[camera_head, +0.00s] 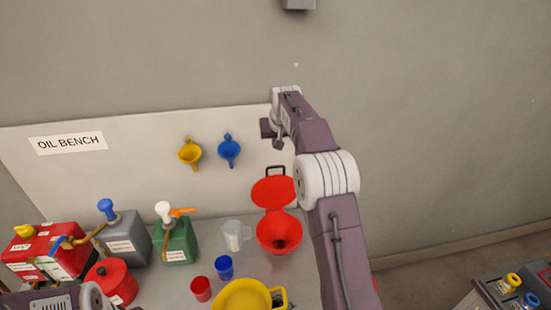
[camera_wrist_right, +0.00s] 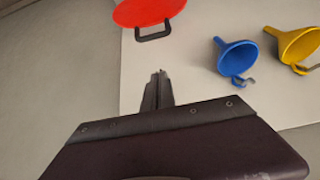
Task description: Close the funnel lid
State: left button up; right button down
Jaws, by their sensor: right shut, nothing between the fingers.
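The red funnel (camera_head: 279,237) stands on the bench with its wide mouth facing up. Its round red lid (camera_head: 273,193) is hinged at the back and stands open, leaning up and back near the wall panel. A dark loop handle (camera_head: 276,170) sits on the lid's top edge. The lid (camera_wrist_right: 148,11) and its handle (camera_wrist_right: 153,34) also show at the top of the right wrist view. My right gripper (camera_head: 279,144) is shut and empty, above the handle and apart from it; its fingertips show in the right wrist view (camera_wrist_right: 160,73). My left gripper is out of view.
A yellow funnel (camera_head: 190,153) and a blue funnel (camera_head: 229,149) hang on the panel to the left. A clear jug (camera_head: 233,236), a green can (camera_head: 175,243), red and blue cups, and a yellow container (camera_head: 243,297) stand close to the red funnel.

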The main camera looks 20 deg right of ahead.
jog(key=p+x, duration=0.3)
jog(key=x, duration=0.7)
jog(key=s, duration=0.2)
jog(key=s+a+b, duration=0.1)
jog(key=shift+s+f, duration=0.2)
jog(key=shift+s, duration=0.2)
jog(key=shift+f, duration=0.1)
